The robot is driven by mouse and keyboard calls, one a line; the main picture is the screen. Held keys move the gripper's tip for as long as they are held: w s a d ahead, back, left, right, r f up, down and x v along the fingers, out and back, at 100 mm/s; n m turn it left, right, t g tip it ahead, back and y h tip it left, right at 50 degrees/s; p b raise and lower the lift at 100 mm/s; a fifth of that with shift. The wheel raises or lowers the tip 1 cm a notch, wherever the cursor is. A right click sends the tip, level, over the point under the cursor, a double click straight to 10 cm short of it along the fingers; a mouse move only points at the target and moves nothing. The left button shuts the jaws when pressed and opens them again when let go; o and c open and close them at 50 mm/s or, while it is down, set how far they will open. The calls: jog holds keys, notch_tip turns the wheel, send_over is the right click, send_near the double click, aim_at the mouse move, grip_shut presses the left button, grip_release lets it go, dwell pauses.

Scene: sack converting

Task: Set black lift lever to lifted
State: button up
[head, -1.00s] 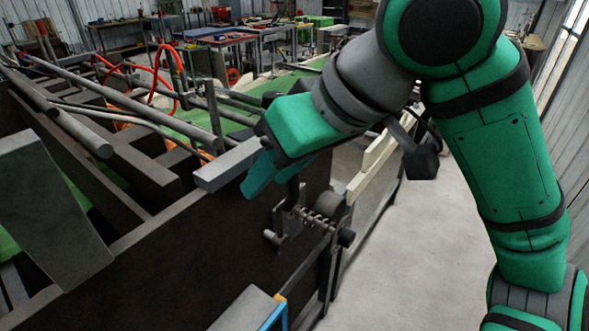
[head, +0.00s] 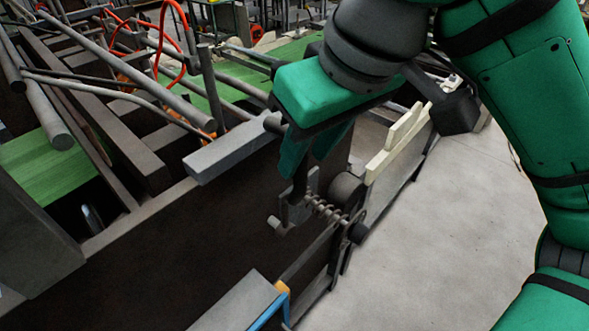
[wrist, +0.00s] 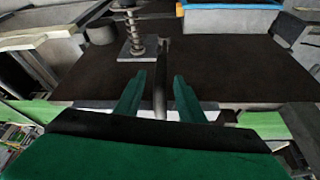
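The black lift lever (head: 299,182) is a thin dark bar rising from a spring-loaded bracket on the side of the dark machine panel. Its upper part is hidden by my gripper in the head view. My gripper (head: 306,165) points down over it with green fingers. In the wrist view, the lever (wrist: 160,82) stands between the two fingertips of my gripper (wrist: 159,76), with a visible gap on each side. The fingers are open and do not appear to touch it.
The coiled spring (head: 326,208) and its bracket plate (head: 290,212) sit just below the fingers. A grey block (head: 228,152) juts out left of my gripper. A blue-edged grey box (head: 243,303) lies at the front. Concrete floor (head: 440,235) is clear to the right.

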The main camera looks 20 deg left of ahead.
jog(key=x, duration=0.7)
jog(key=shift+c, duration=0.4)
grip_shut()
